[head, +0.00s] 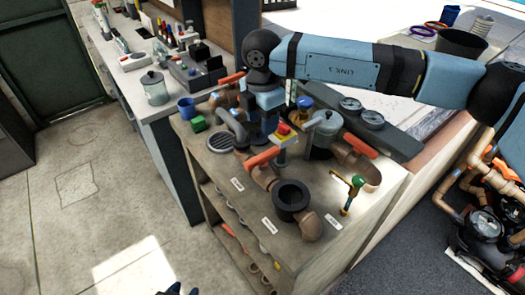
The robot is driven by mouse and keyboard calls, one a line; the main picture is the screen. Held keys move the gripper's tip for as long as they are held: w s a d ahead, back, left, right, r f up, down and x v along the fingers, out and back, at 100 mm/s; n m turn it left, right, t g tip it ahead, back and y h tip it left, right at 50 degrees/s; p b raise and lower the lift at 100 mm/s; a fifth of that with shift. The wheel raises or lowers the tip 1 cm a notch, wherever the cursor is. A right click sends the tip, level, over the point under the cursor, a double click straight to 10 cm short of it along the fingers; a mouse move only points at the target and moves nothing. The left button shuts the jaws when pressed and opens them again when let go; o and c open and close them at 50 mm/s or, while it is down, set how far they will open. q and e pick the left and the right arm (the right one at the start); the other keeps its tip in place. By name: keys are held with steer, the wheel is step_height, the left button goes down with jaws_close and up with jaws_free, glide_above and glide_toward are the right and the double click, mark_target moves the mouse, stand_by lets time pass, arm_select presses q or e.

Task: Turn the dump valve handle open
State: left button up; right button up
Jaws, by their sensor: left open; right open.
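Several pipe valves with orange lever handles stand on the bench top. One orange handle (262,158) is at the front, another (357,143) is at the right, and a third (232,78) is behind. The bench labels are too small to read, so I cannot tell which is the dump valve. My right gripper (262,128) points down among the valves, behind the front orange handle. It is open, its fingertips partly hidden by fittings; contact cannot be told. My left gripper (178,290) only peeks in at the bottom edge, open and far from the valves.
A black round pipe mouth (293,196) and a small green and yellow valve (352,190) stand at the bench front. A grey gauge block (372,119) is behind. A white counter (150,100) adjoins at left. The concrete floor (90,190) is clear.

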mark_target(263, 155)
step_height(263, 155, down, 11)
steer(key=shift+f+p, duration=0.1)
steer(key=shift+p, duration=0.65)
jaws_close()
